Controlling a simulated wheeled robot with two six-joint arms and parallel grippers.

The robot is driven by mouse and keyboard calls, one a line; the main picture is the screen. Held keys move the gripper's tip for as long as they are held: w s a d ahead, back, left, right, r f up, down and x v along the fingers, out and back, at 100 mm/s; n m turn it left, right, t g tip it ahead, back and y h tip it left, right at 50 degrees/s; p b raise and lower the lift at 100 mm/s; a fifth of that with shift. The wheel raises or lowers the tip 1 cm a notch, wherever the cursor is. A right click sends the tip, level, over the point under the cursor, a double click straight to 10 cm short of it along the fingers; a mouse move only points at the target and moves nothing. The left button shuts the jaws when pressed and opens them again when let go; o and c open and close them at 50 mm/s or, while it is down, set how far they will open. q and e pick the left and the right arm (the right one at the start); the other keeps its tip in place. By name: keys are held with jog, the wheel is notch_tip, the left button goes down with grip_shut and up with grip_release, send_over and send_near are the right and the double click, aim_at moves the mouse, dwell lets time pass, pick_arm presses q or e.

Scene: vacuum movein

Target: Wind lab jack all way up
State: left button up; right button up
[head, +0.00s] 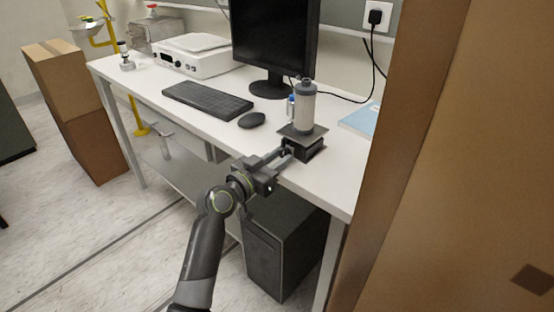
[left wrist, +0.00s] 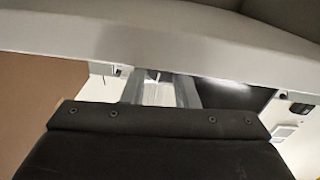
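The lab jack (head: 303,149) is a small dark jack near the front right edge of the white bench. Its top plate (head: 302,131) stands a little above its base, and a grey-capped pale bottle (head: 304,110) stands upright on it. My left gripper (head: 284,153) is at the jack's front left side, its fingers pointing at it. In the left wrist view the two fingers (left wrist: 159,90) stand apart with a bright gap between them. A small dark piece shows near the fingertips; I cannot tell whether they touch the jack's knob. My right gripper is not in view.
A monitor (head: 272,45), keyboard (head: 208,99) and mouse (head: 252,120) stand left of the jack on the bench (head: 190,115). A blue folder (head: 359,120) lies right of it. A tall brown panel (head: 440,160) blocks the right side. A dark cabinet (head: 283,250) stands below.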

pick_arm(q)
jog(key=c, duration=0.4)
jog(key=shift+f+b, duration=0.2)
jog(key=shift+b, duration=0.35)
jog(key=m+b, duration=0.2)
jog(key=shift+b, duration=0.3)
jog(key=shift+r+m+b, duration=0.1)
jog(key=shift+m+b, duration=0.2)
jog(key=shift+m, duration=0.1)
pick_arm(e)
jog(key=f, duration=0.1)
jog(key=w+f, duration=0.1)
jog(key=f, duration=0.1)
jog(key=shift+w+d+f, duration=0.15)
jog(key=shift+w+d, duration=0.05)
pick_arm(q)
jog(key=o, duration=1)
jog(key=shift+s+a, duration=0.1)
jog(key=shift+s, duration=0.05)
jog(key=b+v, duration=0.1)
jog(key=v, duration=1.6)
jog(key=shift+r, duration=0.1)
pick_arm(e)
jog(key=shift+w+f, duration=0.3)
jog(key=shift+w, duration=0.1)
